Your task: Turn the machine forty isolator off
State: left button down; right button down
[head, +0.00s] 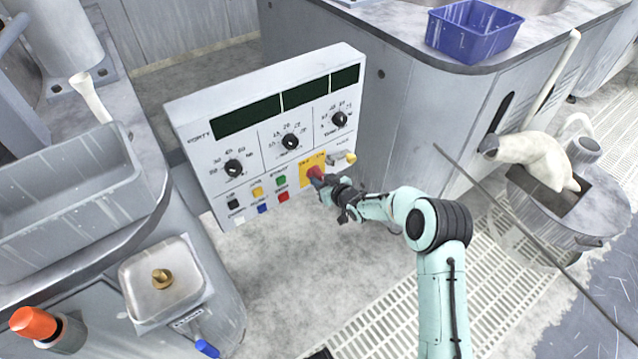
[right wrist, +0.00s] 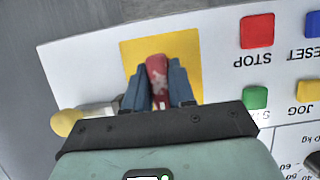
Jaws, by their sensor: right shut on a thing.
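The control panel (head: 205,108) marked FORTY stands upright in the middle of the head view. The isolator is a red handle (head: 314,172) on a yellow plate (head: 306,181) at the panel's lower right. My right gripper (head: 322,182) is at this handle. In the right wrist view, the blue fingers of my right gripper (right wrist: 158,88) are shut on the red handle (right wrist: 157,70), one on each side. The yellow plate (right wrist: 188,47) shows around it. The handle's lower part and the plate's off and on marks are hidden or too small to read. My left gripper is out of view.
Coloured buttons, including a red STOP button (right wrist: 257,31) and a green one (right wrist: 255,97), sit beside the plate. A lever with a pale yellow knob (right wrist: 65,122) is close on the other side. Black dials (head: 290,141) are above. A blue basket (head: 474,32) stands behind right.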

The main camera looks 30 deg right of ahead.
jog(key=shift+a+f+n+h+b, duration=0.1)
jog(key=shift+f+n+h+b, duration=0.05)
jog(key=shift+n+h+b, duration=0.2)
jog(key=n+h+b, duration=0.2)
jog(key=n, duration=0.1)
jog(key=shift+b, duration=0.3)
jog(key=shift+n+t+h, duration=0.4)
jog(key=shift+n+h, duration=0.05)
jog(key=shift+n, duration=0.2)
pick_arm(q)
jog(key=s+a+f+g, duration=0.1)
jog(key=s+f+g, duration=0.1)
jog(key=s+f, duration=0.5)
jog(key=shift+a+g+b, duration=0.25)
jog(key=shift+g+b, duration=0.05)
pick_arm(e)
jog(key=shift+r+n, duration=0.2)
jog(key=shift+n, duration=0.3)
jog(key=shift+d+h, duration=0.2)
jog(key=shift+h, duration=0.1)
jog(key=c, duration=1)
grip_release()
jog(key=shift+c, duration=0.2)
